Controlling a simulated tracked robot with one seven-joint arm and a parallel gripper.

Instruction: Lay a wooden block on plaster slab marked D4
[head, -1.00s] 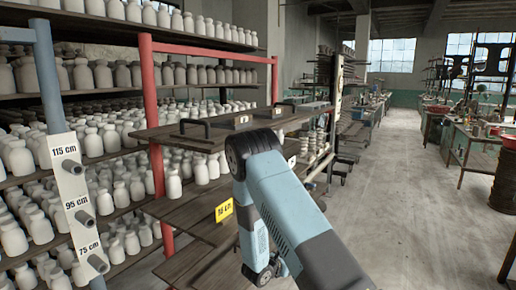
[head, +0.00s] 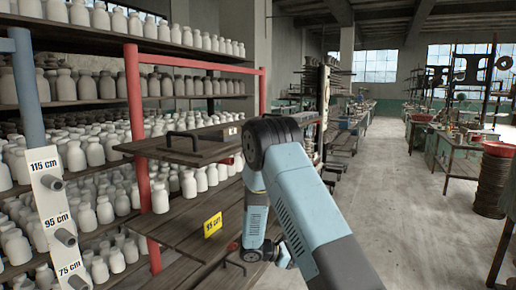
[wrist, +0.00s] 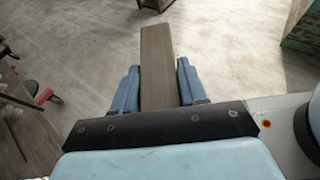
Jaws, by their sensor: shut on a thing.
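In the wrist view my gripper (wrist: 157,68) is shut on a long brown wooden block (wrist: 157,50). The block sticks out beyond the fingers, above the grey floor and apart from other things. In the head view my arm reaches forward and down beside the shelving; the fingers and the block cannot be made out there. I can make out no plaster slab marked D4 in either view.
A dark upper board (head: 170,152) with a black handle (head: 184,140) projects from the rack beside my arm. A lower shelf carries a yellow sign (head: 212,225). Shelves of pale bottles (head: 95,150) stand left. The aisle floor (head: 385,200) at right is clear.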

